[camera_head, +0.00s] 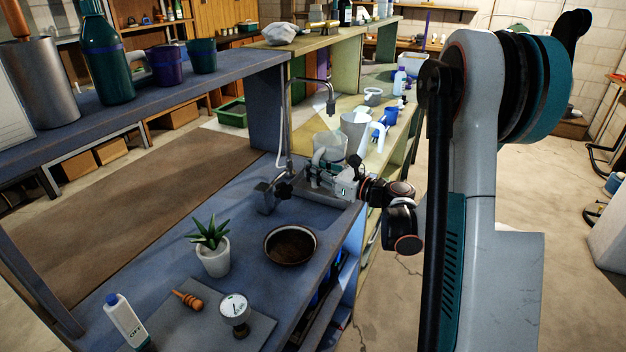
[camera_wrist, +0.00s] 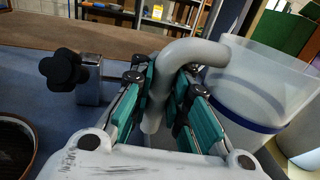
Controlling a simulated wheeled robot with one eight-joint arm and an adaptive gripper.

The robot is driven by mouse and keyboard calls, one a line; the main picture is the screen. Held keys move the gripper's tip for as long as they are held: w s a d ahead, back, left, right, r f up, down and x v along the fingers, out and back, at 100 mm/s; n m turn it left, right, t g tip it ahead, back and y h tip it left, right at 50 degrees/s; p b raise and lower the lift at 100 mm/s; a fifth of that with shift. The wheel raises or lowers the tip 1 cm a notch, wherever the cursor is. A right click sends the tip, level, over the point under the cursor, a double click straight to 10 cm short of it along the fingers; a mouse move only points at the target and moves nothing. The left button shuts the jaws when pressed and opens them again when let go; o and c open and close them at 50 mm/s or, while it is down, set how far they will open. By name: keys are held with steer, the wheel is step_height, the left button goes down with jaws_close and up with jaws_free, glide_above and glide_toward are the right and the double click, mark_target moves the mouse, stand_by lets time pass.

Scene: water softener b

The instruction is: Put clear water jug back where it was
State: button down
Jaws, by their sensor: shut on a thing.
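The clear water jug (camera_head: 330,143) is a translucent vessel with a thick pale handle, over the sink area of the blue bench in the head view. In the wrist view the jug (camera_wrist: 262,75) fills the right side, with a dark blue band low on it. My gripper (camera_head: 333,168) is at the jug's handle. In the wrist view the teal finger pads of my gripper (camera_wrist: 165,95) are shut on the handle from both sides. The jug looks about upright. Its base is hidden in the head view, so I cannot tell whether it touches the sink.
A tall faucet (camera_head: 289,125) and a black-knobbed valve (camera_head: 283,188) stand just left of the jug. A white pitcher (camera_head: 356,130) is close behind. A dark round pan (camera_head: 290,245) and a potted plant (camera_head: 211,250) are in front. A raised shelf (camera_head: 190,88) runs along the left.

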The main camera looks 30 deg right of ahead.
steer(key=shift+f, duration=1.05)
steer(key=c, duration=1.5)
jaws_free()
steer(key=shift+c, duration=0.2)
steer(key=shift+s+d+r, duration=0.2)
steer(key=shift+s, duration=0.1)
steer(key=p+v, duration=0.2)
steer(key=v, duration=0.9)
steer(key=shift+s, duration=0.15)
